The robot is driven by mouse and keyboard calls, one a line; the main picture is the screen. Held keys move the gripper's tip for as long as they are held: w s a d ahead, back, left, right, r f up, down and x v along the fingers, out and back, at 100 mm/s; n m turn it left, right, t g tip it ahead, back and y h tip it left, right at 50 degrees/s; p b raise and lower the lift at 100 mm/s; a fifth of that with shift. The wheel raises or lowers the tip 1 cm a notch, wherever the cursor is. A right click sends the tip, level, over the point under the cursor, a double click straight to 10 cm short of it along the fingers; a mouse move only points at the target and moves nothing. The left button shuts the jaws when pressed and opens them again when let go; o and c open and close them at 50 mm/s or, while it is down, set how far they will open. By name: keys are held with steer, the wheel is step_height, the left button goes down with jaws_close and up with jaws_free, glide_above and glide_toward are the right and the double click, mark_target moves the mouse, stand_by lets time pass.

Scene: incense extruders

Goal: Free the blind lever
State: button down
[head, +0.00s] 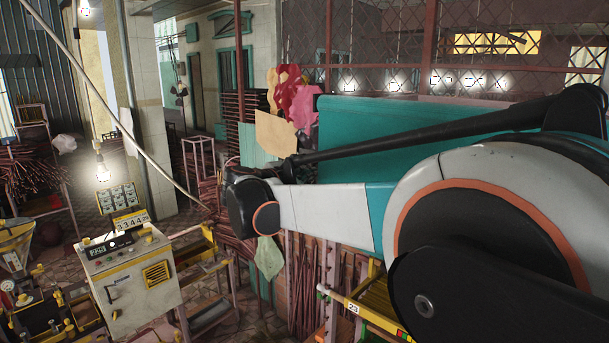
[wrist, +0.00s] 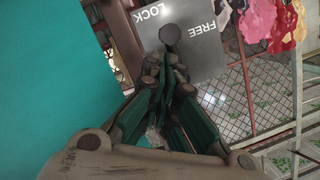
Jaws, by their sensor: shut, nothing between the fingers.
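In the wrist view a grey plate (wrist: 205,60) carries the words LOCK and FREE, which appear upside down. A dark lever with a round knob (wrist: 171,35) stands in front of the plate, between the two words. Its lower part is hidden behind my fingers. My gripper (wrist: 166,75) is shut and empty, with its fingertips just below the knob in the picture. I cannot tell whether they touch the lever. The plate, lever and gripper do not show in the head view, where my arm covers the right side.
A large teal panel (wrist: 55,70) fills the left of the wrist view; a teal surface (head: 400,120) also shows behind my arm. Wire mesh (wrist: 230,105) and hanging coloured sheets (head: 295,100) are nearby. A control cabinet (head: 125,285) stands at the lower left.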

steer(key=shift+w+d+f, duration=0.15)
steer(key=shift+w+d, duration=0.1)
steer(key=shift+w, duration=0.15)
steer(key=shift+w+a+f+m+b, duration=0.15)
steer(key=shift+f+m+b, duration=0.05)
steer(key=shift+m+b, duration=0.45)
steer(key=shift+w+a+f+b, duration=0.1)
steer(key=shift+a+f+b, duration=0.15)
steer(key=shift+b, duration=0.5)
steer(key=shift+w+a+f+m+t+b, duration=0.1)
steer(key=shift+w+a+m+t+b, duration=0.4)
steer(key=shift+b, duration=0.75)
steer(key=shift+a, duration=0.25)
steer(key=shift+s, duration=0.1)
stand_by(0.8)
